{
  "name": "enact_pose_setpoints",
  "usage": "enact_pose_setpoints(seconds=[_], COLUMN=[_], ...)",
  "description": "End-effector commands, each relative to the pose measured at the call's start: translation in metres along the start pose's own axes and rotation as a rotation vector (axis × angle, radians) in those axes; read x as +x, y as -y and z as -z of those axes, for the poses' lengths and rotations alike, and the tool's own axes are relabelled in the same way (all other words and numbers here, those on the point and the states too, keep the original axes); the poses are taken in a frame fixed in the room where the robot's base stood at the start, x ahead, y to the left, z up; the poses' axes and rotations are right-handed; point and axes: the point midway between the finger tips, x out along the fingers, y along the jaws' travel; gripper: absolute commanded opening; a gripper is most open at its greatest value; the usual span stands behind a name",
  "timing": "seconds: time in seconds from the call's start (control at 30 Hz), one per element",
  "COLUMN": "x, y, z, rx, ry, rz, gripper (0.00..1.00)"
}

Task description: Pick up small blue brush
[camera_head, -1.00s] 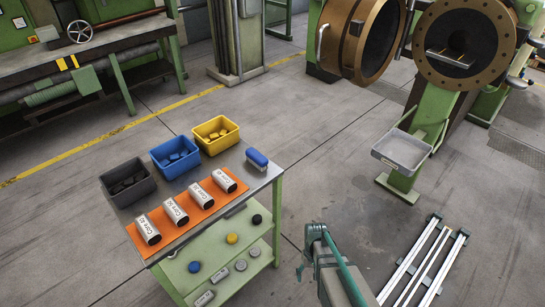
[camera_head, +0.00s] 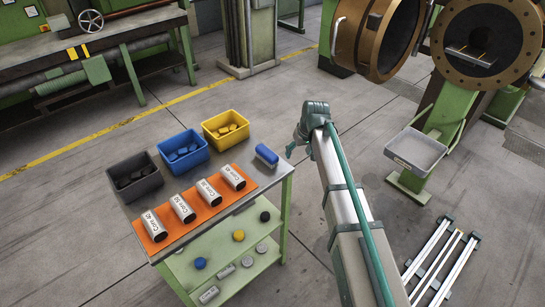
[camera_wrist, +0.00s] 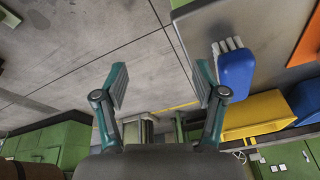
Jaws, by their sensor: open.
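The small blue brush (camera_head: 267,155) lies on the right end of the grey table top (camera_head: 262,178), to the right of the yellow bin. In the wrist view the brush (camera_wrist: 235,70) shows its blue back and pale bristles, just right of my right finger. My gripper (camera_wrist: 163,88) is open and empty, its two fingers wide apart over floor beside the table edge. In the head view my gripper (camera_head: 297,145) is mostly hidden by my wrist, right of the brush and apart from it.
Yellow (camera_head: 225,130), blue (camera_head: 183,152) and dark grey (camera_head: 135,177) bins stand along the table's back. Several labelled cylinders lie on an orange mat (camera_head: 217,212). The shelf below (camera_head: 225,262) holds small round pieces. A grey tray (camera_head: 416,150) stands at right. Floor between is clear.

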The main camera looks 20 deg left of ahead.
Motion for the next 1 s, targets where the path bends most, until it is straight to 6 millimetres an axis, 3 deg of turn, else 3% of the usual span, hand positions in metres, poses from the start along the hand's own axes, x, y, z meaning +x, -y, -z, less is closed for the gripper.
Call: enact_pose_setpoints(seconds=[0.1,0.2,0.4,0.57,0.8,1.0], x=[-0.028,-0.048,-0.066,-0.055,-0.023,-0.011], y=[0.036,0.06,0.082,0.084,0.085,0.086], z=[0.015,0.025,0.032,0.034,0.037,0.038], rx=[-0.157,-0.268,-0.373,-0.379,-0.377,-0.376], ry=[-0.046,-0.076,-0.103,-0.103,-0.102,-0.104], rz=[0.026,0.043,0.057,0.058,0.058,0.057], gripper=[0.71,0.71,0.71,0.71,0.71,0.71])
